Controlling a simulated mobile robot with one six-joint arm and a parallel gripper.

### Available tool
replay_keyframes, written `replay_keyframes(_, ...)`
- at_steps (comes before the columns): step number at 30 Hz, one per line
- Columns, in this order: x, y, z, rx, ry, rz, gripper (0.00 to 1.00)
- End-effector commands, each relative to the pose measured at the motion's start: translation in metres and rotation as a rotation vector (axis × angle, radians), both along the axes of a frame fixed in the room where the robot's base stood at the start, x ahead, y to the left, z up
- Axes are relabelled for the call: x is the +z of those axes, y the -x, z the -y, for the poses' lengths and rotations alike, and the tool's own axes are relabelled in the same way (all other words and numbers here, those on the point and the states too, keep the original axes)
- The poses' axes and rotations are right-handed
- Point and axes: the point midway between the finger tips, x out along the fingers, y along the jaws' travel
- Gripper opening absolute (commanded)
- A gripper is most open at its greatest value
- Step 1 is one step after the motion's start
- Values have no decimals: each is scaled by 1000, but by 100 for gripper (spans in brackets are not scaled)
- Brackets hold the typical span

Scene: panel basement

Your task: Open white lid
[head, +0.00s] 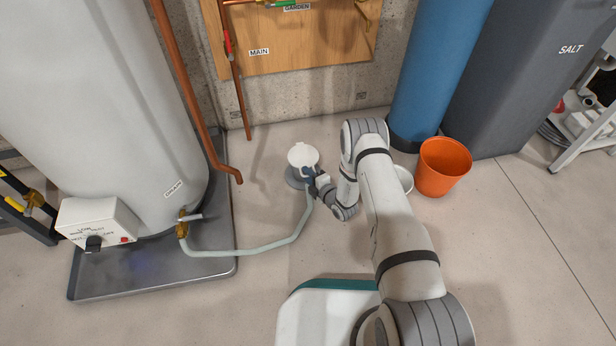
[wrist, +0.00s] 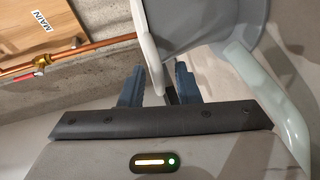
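The white lid (head: 303,154) is a small round disc over a grey round fitting (head: 294,181) on the floor, in the middle of the head view. My gripper (head: 314,177) is low at its near right edge. In the wrist view the white lid (wrist: 150,45) shows nearly edge-on beside the grey fitting (wrist: 205,22). My gripper's two blue fingers (wrist: 158,88) stand apart, with the lower end of the white edge and a small dark piece between them. I cannot tell whether either finger touches the lid.
A pale hose (head: 250,251) runs from the tank's drain valve (head: 184,225) to the fitting. An orange bucket (head: 442,168) stands right of my arm, with a white round container (head: 404,179) beside it. Copper pipes (head: 236,95) hang behind. The near floor is clear.

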Motion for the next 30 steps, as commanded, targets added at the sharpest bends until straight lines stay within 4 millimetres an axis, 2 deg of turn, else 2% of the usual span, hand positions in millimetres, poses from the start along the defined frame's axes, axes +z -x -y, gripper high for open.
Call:
replay_keyframes(2,0,0,0,0,0,0,29)
replay_keyframes(12,0,0,1,-1,1,-1,1)
replay_keyframes(25,-2,2,-1,0,4,-6,0)
replay_keyframes(30,4,7,-2,5,9,-26,0)
